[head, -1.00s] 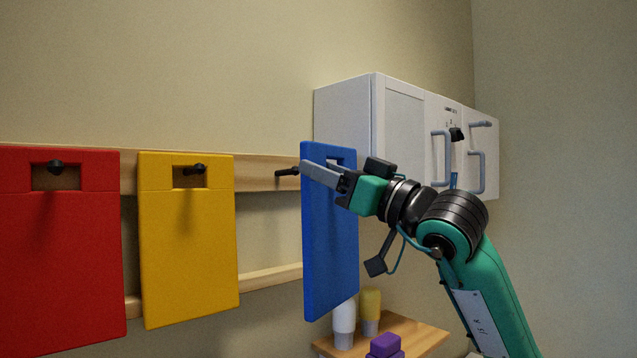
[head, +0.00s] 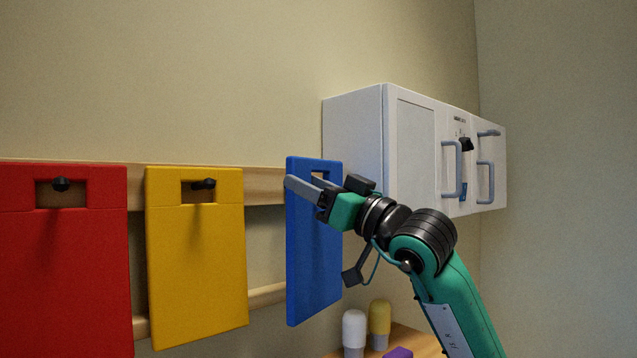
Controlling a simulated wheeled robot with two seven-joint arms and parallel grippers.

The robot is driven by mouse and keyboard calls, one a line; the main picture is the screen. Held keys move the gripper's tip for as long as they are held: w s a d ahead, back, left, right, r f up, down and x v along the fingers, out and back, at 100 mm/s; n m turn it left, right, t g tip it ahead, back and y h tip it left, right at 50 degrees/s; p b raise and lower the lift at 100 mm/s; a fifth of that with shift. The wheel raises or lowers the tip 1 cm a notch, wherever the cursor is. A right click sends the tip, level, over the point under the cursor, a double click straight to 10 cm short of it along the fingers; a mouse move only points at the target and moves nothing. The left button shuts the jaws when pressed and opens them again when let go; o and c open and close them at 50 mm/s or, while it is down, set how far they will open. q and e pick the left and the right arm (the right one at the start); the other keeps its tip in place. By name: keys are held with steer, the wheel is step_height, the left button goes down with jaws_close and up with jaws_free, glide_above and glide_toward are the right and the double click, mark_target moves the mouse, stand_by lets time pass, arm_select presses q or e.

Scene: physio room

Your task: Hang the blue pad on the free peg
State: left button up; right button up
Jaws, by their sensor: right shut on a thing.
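The blue pad (head: 313,262) hangs upright from my right gripper (head: 306,187), which is shut on its upper part beside the slot. The pad is turned partly edge-on and is in front of the wooden rail (head: 265,186). The free peg does not show now; the pad and gripper cover the part of the rail where it was visible. A red pad (head: 62,270) and a yellow pad (head: 196,270) hang on black pegs at the left. My left gripper is not in view.
A white wall cabinet (head: 355,135) with grey handles is close behind and right of my right gripper. Below, a wooden shelf (head: 425,343) holds a white bottle (head: 354,330), a yellow bottle (head: 379,318) and a purple block (head: 398,353). A lower rail (head: 266,295) runs behind the pads.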

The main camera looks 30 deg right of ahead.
steer(key=shift+w+a+f+p, duration=0.15)
steer(key=shift+w+p, duration=0.3)
steer(key=shift+w, duration=0.9)
steer(key=w, duration=0.3)
steer(key=shift+w+a+f+p, duration=0.25)
steer(key=shift+w+a+p, duration=0.05)
steer(key=shift+a, duration=0.05)
steer(key=shift+w+a+f, duration=0.2)
steer(key=shift+w+f, duration=0.05)
steer(key=shift+w, duration=0.35)
jaws_close()
steer(key=shift+s+d, duration=0.1)
